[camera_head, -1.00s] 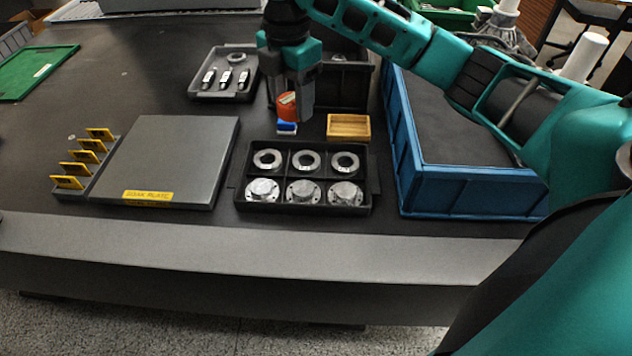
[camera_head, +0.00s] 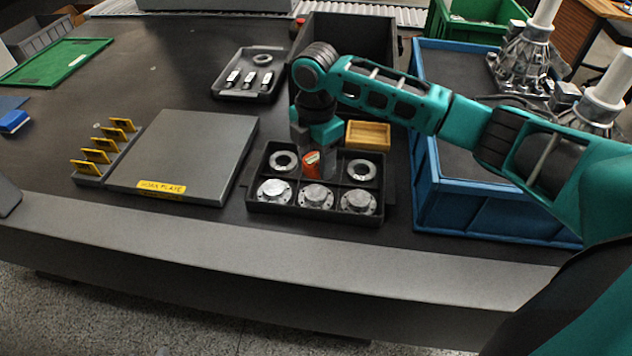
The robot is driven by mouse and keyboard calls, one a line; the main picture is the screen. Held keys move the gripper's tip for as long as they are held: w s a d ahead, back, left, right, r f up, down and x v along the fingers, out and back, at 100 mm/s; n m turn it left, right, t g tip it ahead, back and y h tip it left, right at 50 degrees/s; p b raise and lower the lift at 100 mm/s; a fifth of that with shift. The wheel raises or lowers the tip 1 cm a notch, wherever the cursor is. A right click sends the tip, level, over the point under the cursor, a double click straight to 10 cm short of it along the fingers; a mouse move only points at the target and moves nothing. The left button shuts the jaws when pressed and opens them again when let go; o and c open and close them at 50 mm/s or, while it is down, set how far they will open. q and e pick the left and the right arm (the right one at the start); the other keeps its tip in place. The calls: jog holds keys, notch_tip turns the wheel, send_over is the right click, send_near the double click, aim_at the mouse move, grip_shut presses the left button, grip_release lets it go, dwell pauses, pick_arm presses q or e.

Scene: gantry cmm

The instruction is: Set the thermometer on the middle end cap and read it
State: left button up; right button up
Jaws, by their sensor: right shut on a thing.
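My right gripper (camera_head: 315,145) points down over the black tray (camera_head: 300,211) of metal parts, shut on the orange thermometer (camera_head: 311,163). The thermometer is just above or at the middle end cap (camera_head: 316,197), a silver flanged disc in the front row; I cannot tell if they touch. The left end cap (camera_head: 274,192) and the right end cap (camera_head: 358,202) sit beside it. The back row shows a ring at left (camera_head: 283,161) and one at right (camera_head: 361,169); the gripper hides the middle one. My left gripper is not seen.
A grey plate (camera_head: 190,150) and a rack of yellow tags (camera_head: 97,157) lie to the left. A yellow tray (camera_head: 368,134) stands behind the black tray, and a blue crate (camera_head: 480,207) stands right. A grey tray (camera_head: 246,90) lies behind.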

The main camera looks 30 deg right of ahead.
aim_at(316, 192)
jog(key=shift+f, duration=0.75)
notch_tip(316, 192, down, 4)
jog(key=shift+f+b, duration=0.1)
jog(key=shift+b, duration=0.4)
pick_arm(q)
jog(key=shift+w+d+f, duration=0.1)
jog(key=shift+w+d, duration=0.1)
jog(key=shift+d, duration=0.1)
pick_arm(e)
jog(key=shift+f, duration=0.4)
jog(key=shift+f, duration=0.15)
jog(key=o, duration=1.2)
jog(key=shift+c, duration=0.2)
notch_tip(316, 192, up, 12)
jog(key=shift+r+p, duration=0.2)
jog(key=shift+p, duration=0.85)
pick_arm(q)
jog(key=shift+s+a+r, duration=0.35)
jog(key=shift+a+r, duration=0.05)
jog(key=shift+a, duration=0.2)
